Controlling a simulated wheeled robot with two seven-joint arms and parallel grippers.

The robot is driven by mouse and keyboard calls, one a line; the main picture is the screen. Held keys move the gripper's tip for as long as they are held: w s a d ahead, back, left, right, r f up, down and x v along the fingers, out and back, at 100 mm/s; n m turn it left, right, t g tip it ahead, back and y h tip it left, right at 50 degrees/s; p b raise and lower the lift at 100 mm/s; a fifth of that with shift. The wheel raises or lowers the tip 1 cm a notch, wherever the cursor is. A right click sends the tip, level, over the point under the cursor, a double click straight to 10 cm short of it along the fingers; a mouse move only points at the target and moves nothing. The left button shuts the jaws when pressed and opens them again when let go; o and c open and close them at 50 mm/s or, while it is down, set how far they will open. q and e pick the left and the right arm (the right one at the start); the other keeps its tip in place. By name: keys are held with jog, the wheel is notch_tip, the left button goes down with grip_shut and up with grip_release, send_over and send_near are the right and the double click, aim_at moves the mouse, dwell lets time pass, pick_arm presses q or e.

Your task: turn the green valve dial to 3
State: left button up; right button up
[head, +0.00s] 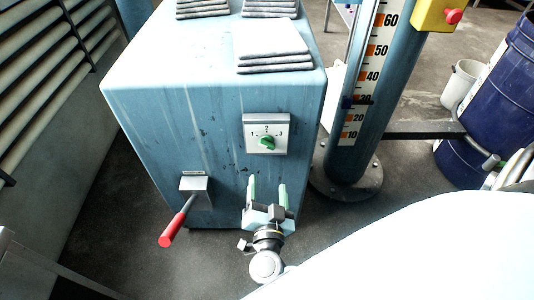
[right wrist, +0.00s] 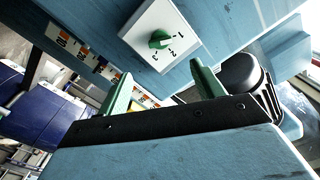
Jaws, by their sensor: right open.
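The green valve dial (head: 267,143) sits on a pale square plate (head: 282,121) marked 1, 2 and 3, on the front of a blue cabinet. It also shows in the right wrist view (right wrist: 158,40), above and between the finger tips. Which number the dial points to is too small to tell. My right gripper (head: 268,187) has green fingers, open and empty, just below the plate in the head view. In the right wrist view the fingers (right wrist: 161,77) stand apart from the dial, touching nothing. My left gripper is not in view.
A red-handled lever (head: 172,229) sticks out at the cabinet's lower left. Grey pads (head: 272,62) lie on the cabinet (head: 170,110). A column with a number scale (head: 366,75) stands to the right, with blue drums (head: 500,90) beyond. A yellow box with a red button (head: 432,15) is at upper right.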

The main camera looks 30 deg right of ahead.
aim_at(267, 147)
jog(key=b+x, duration=0.2)
jog(key=x, duration=1)
jog(key=shift+w, duration=0.15)
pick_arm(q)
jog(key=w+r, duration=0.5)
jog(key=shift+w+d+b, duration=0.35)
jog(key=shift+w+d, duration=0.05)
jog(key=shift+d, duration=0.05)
pick_arm(e)
jog(key=shift+w+d, duration=0.3)
jog(key=shift+w, duration=0.2)
jog(key=shift+c, duration=0.5)
jog(key=c, duration=0.9)
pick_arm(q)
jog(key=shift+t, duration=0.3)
